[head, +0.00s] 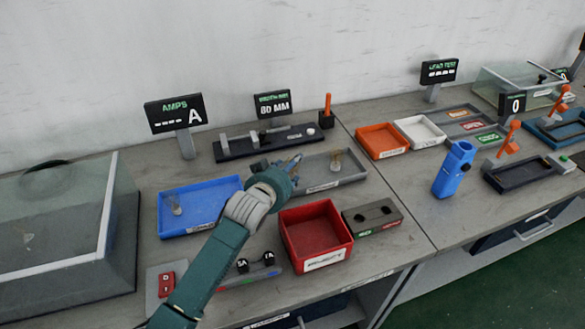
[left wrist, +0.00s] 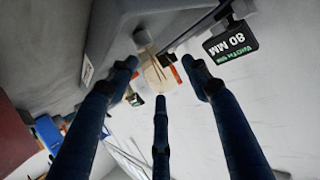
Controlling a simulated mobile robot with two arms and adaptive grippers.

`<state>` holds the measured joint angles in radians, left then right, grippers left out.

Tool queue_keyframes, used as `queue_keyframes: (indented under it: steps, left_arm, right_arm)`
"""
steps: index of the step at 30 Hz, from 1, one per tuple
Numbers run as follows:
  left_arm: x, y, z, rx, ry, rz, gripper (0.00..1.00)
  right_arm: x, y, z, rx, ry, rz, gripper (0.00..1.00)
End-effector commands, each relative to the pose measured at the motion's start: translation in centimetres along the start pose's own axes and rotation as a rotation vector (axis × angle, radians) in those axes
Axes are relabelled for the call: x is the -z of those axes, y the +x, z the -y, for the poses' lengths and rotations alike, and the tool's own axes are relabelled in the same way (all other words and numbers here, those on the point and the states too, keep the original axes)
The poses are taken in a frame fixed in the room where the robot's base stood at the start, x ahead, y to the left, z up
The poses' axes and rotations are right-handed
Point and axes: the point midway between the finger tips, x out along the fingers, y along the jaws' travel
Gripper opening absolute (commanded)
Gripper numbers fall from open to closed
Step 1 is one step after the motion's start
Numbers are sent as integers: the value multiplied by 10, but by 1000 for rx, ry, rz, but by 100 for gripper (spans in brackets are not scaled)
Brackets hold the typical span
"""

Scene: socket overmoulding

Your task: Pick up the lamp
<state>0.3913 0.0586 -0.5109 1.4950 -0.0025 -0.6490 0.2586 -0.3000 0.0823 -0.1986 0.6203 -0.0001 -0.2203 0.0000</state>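A small clear, amber-tinted lamp (head: 336,161) stands in the grey tray (head: 358,177) at the back middle. A similar lamp (head: 177,206) is in the blue tray (head: 168,222) on the left. My left gripper (head: 293,163) is over the left part of the grey tray, pointing right toward the lamp there. In the left wrist view its three dark blue fingers (left wrist: 160,78) are spread open. A pale round lamp with thin prongs (left wrist: 156,70) shows beyond and between the fingertips; contact cannot be made out. My right gripper is not in view.
A red bin (head: 316,236) and a grey block with two dark hollows (head: 372,217) stand in front of the grey tray. Behind it are a dark measuring rail (head: 266,143) and an 80 MM display (head: 272,104). A glass-sided case (head: 60,240) fills the left.

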Motion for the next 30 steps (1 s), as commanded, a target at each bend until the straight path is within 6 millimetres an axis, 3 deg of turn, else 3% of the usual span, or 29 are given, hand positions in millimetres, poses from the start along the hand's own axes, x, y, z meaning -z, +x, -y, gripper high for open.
queue_keyframes:
  steps: [1,4,14,20,26,30]
  left_arm:
    - [0,0,0,0,0,0,34]
    - [0,0,0,0,0,0,17]
    - [0,0,0,0,0,0,17]
    - [11,-4,1,1,1,-2,17]
    - [44,-17,0,0,1,-6,17]
    - [81,-32,0,-1,0,-9,17]
  right_arm:
    - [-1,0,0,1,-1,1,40]
    - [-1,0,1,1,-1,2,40]
    - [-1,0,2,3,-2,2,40]
    - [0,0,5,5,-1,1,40]
    - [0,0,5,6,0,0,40]
    - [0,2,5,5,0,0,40]
